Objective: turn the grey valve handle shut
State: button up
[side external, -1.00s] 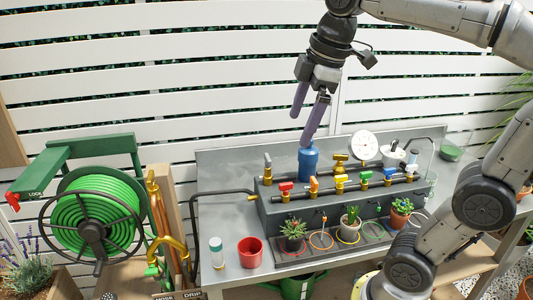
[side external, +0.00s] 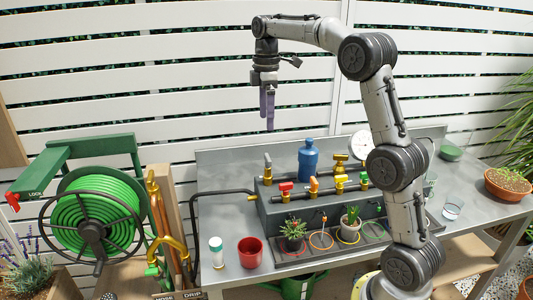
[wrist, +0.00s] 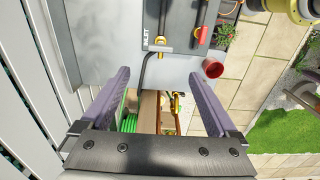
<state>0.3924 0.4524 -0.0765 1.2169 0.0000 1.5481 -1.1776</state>
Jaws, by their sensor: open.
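The manifold (side external: 262,212) is a dark grey box with pipes and several coloured valves on the bench. A valve with a small grey handle (side external: 267,161) stands upright at the left end of the back pipe, on a yellow body. The wrist view shows this valve (wrist: 160,41) at the pipe end, its handle too small to read clearly. My gripper (side external: 267,122) is open and empty, pointing down above and behind the manifold's left end, apart from the handle. Its two purple fingers (wrist: 160,82) stand wide apart in the wrist view.
Red (side external: 286,187) and orange (side external: 314,184) valve handles sit on the front pipe. A blue bottle (side external: 308,158) stands behind the manifold. A red cup (side external: 250,252) and a white jar (side external: 217,252) stand front left. A green hose reel (side external: 92,215) is at the left.

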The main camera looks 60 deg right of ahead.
aim_at(267, 157)
notch_tip(267, 157, down, 12)
jog(key=shift+f, duration=0.1)
jog(key=shift+c, duration=0.2)
jog(key=c, duration=1.3)
jog(key=shift+c, duration=0.2)
